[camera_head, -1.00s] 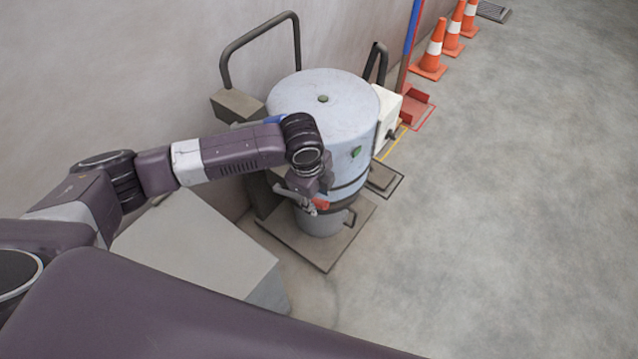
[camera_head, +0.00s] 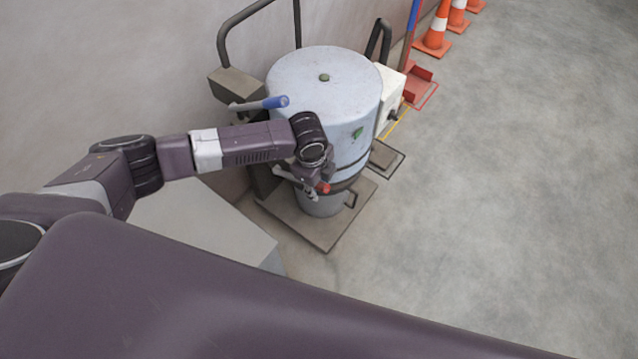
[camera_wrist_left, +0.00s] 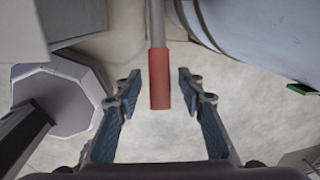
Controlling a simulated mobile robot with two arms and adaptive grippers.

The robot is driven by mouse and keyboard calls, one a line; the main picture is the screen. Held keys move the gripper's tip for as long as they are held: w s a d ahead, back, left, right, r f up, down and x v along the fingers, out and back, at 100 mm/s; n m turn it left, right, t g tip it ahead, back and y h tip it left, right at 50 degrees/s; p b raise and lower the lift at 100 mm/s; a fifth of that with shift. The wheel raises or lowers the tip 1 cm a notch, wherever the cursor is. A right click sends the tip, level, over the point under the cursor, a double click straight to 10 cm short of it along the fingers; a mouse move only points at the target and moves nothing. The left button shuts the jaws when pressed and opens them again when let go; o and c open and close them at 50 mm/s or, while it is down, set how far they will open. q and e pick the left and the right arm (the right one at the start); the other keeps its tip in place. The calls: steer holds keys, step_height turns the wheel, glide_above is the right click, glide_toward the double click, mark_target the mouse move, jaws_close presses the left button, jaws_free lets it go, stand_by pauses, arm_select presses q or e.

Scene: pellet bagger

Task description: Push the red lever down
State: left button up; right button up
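The red lever is a grey rod with a red grip. Its red grip (camera_wrist_left: 160,80) shows in the left wrist view, pointing toward me between the open fingers, with a gap on each side. My left gripper (camera_wrist_left: 158,98) is open around the grip and looks empty. In the head view the gripper (camera_head: 315,190) is partly hidden by its own wrist. My right gripper is not in view.
A blue-tipped lever (camera_head: 275,102) stands out at the machine's left. A white box (camera_head: 389,95) is on its right side. A grey block (camera_head: 205,235) lies under my left arm. Orange cones (camera_head: 434,38) stand far back, and the floor at right is clear.

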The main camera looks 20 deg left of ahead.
arm_select(q)
steer(key=c, duration=0.9)
jaws_close()
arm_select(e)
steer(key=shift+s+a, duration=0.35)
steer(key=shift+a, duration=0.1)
arm_select(q)
steer(key=shift+d+f, duration=0.1)
steer(key=shift+s+d+f+y, duration=0.1)
steer(key=shift+d+f+y, duration=0.2)
steer(key=shift+f, duration=0.1)
step_height(320, 180, down, 8)
steer(key=d+t+y+b, duration=0.1)
steer(key=t+y+b, duration=0.1)
steer(key=y, duration=0.2)
steer(key=shift+s+d+f+y+b, duration=0.15)
steer(key=shift+s+d+y+b, duration=0.1)
steer(key=shift+s+y+b, duration=0.15)
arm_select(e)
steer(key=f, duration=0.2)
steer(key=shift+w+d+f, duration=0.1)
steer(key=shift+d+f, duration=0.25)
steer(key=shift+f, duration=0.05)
arm_select(q)
steer(key=shift+f, duration=0.1)
